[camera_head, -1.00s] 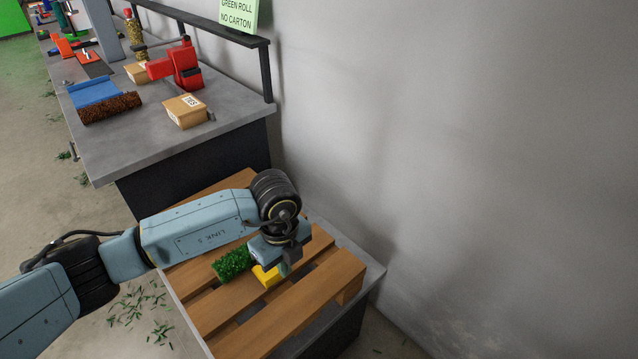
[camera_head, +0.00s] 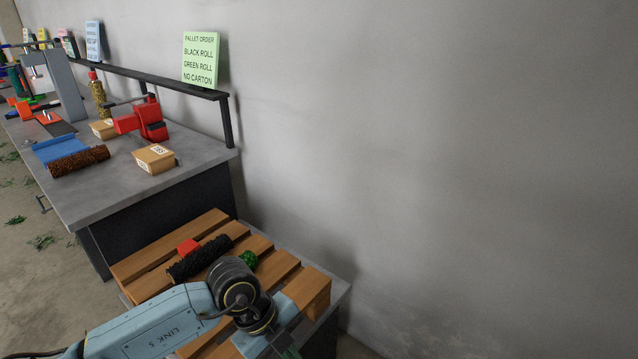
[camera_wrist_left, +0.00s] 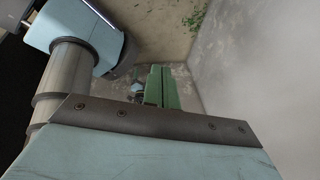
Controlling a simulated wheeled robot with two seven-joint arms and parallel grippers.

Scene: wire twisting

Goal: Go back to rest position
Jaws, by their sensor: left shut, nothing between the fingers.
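My left arm comes in from the bottom left. My left gripper (camera_head: 290,352) is at the bottom edge, over the near part of the wooden pallet (camera_head: 162,252), partly cut off. In the left wrist view its green fingers (camera_wrist_left: 161,88) are together with nothing between them. A green roll (camera_head: 249,259) lies nearer and is mostly hidden behind my arm. The gripper is apart from both rolls. My right gripper is not in view.
A grey workbench (camera_head: 105,205) behind the pallet holds a brown roll (camera_head: 80,161), a small carton (camera_head: 155,158) and a red device (camera_head: 143,120). A green order sign (camera_head: 200,62) stands on the rail. The grey wall bounds the right side.

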